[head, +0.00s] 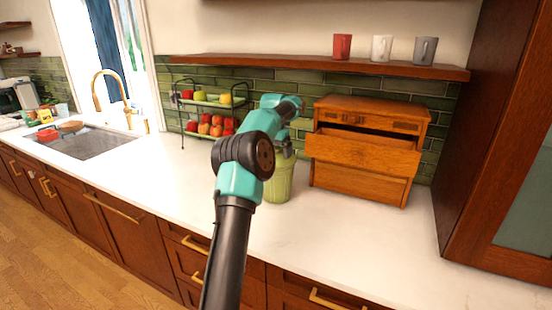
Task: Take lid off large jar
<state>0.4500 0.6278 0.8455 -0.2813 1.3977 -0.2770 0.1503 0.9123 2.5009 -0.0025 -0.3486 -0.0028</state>
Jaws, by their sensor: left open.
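A large light green jar (279,186) stands upright on the white counter, left of the wooden drawer box. My left arm crosses in front of it and hides part of its top, so I cannot make out the lid clearly. My left gripper (287,150) points down at the top of the jar and is open. I cannot tell whether its fingers touch the lid or are around it. My right gripper is not in view.
A wooden drawer box (362,156) with its upper drawer pulled out stands close to the jar's right. A two-tier fruit rack (210,104) stands behind left. A shelf (320,65) with several mugs hangs above. The counter (380,245) in front is clear.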

